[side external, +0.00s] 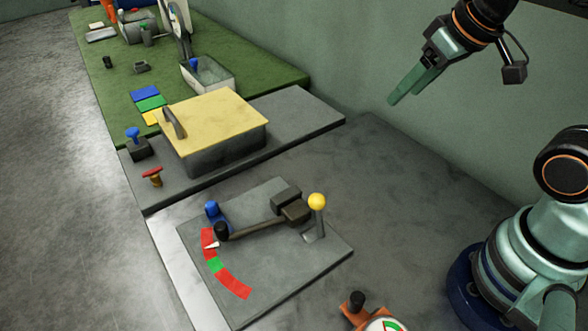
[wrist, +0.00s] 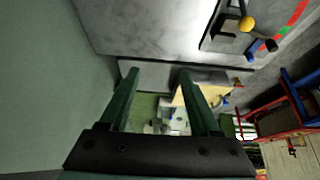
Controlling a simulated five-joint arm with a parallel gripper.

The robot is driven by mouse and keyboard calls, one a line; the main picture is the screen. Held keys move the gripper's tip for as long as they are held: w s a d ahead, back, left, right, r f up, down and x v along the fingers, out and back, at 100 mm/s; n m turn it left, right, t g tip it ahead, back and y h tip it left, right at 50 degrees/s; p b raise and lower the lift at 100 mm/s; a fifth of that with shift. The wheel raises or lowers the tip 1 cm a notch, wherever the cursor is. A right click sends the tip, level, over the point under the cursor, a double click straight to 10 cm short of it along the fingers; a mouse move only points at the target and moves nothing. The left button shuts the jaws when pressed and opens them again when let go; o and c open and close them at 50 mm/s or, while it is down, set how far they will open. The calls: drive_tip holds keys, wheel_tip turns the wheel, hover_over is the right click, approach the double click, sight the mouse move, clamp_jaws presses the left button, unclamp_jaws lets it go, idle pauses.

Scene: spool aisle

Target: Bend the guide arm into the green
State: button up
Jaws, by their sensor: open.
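The guide arm (side external: 255,228) is a dark bar on a grey plate (side external: 290,263), running from a dark block at its right to a black knob (side external: 222,231) at its left end. A white pointer (side external: 211,245) by the knob lies over the upper red part of a curved scale. The green band (side external: 216,265) is below the pointer, between red bands. A yellow-knobbed lever (side external: 317,202) and a blue peg (side external: 212,211) stand on the plate. My gripper (side external: 408,88) is high at the upper right, open and empty, far from the guide arm. It also shows in the wrist view (wrist: 157,72).
A yellow-lidded box (side external: 215,118) with a handle stands behind the plate. A blue-knobbed post (side external: 133,142) and a red-topped knob (side external: 153,174) stand left of it. An orange gauge (side external: 372,318) is at the front. A wall (side external: 370,55) rises behind.

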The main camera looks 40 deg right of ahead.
drive_tip(key=w+a+r+n+g, duration=0.1)
drive_tip(key=w+a+r+n, duration=0.1)
drive_tip(key=w+a, duration=0.4)
drive_tip(key=n+g, duration=0.4)
drive_tip(key=g, duration=0.1)
hover_over(219, 225)
wheel_tip(219, 225, down, 12)
drive_tip(key=r, duration=0.1)
wheel_tip(219, 225, down, 12)
drive_tip(key=shift+w+f, duration=0.1)
drive_tip(key=shift+f, duration=0.05)
drive_tip(key=shift+c, duration=0.3)
clamp_jaws()
drive_tip(key=shift+n, duration=0.3)
